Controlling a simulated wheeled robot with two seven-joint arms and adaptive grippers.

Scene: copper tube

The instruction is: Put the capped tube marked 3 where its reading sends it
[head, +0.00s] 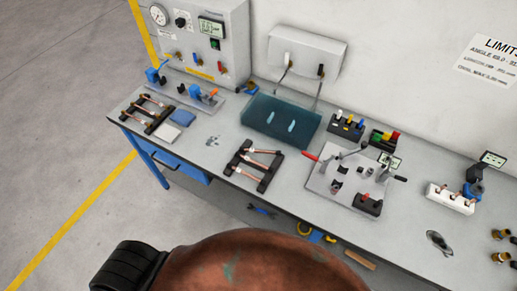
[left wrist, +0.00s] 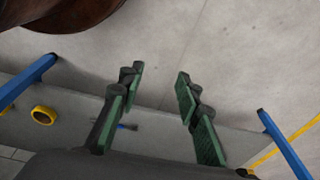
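In the head view, copper tubes (head: 262,165) lie across a black rack (head: 239,158) at the middle of the bench. More tubes lie on a second black rack (head: 152,113) at the left end. Marks and caps are too small to read, so I cannot tell which tube is 3. A grey test panel (head: 231,15) with a gauge and a small lit display (head: 211,29) stands at the back left; its reading is not legible. My left gripper (left wrist: 160,73) is open and empty in the left wrist view, over floor, away from the tubes. My right gripper is not in view.
A blue water tank (head: 282,122) stands behind the middle rack. Right of it are a grey plate with levers (head: 322,184), small coloured-top blocks (head: 346,126) and a white block (head: 450,198). The bench front between racks is mostly free.

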